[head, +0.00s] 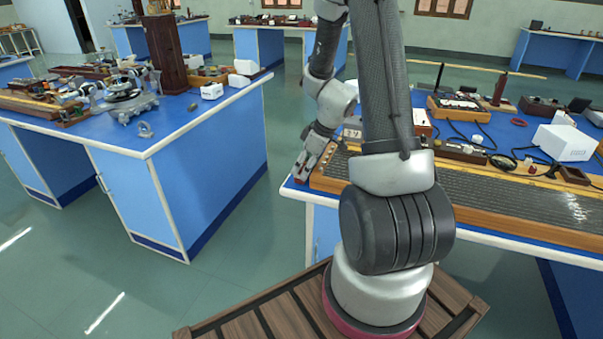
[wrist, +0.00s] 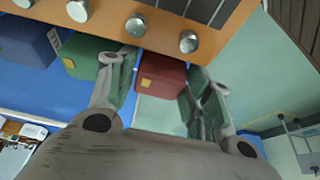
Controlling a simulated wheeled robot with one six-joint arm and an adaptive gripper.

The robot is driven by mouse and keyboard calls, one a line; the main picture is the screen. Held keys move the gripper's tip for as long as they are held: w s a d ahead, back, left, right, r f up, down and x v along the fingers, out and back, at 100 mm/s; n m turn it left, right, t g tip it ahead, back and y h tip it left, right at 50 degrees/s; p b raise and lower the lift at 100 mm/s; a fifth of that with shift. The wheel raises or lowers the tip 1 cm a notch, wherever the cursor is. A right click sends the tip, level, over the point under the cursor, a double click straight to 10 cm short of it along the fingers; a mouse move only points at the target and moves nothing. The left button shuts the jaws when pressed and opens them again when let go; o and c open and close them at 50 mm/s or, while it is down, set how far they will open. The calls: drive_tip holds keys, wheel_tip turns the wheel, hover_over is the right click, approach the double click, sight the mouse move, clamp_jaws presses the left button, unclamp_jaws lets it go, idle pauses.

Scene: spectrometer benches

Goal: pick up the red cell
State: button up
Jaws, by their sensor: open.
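The red cell (wrist: 162,78) is a small red block with a yellow patch, in the middle of the wrist view beside the wooden instrument's edge. My gripper (wrist: 160,64) is open, with one finger on each side of the red cell. I cannot tell whether either finger touches it. The green cell (wrist: 88,62) sits just left of the left finger, and part of it is hidden by that finger. In the head view my gripper (head: 308,170) is low at the left corner of the right bench, and the red cell is hard to make out there.
A long wooden wire board (head: 480,205) with metal knobs lies along the bench (head: 322,197). A blue cell (wrist: 25,42) stands beyond the green one. The bench edge is close to the right finger, with open floor (head: 235,225) beyond. Another bench with apparatus stands left.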

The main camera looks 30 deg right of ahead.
drive_tip(key=shift+w+a+f, duration=0.15)
drive_tip(key=shift+w+f, duration=0.05)
drive_tip(key=shift+f, duration=0.35)
drive_tip(key=c, duration=0.7)
drive_tip(key=shift+c, duration=0.2)
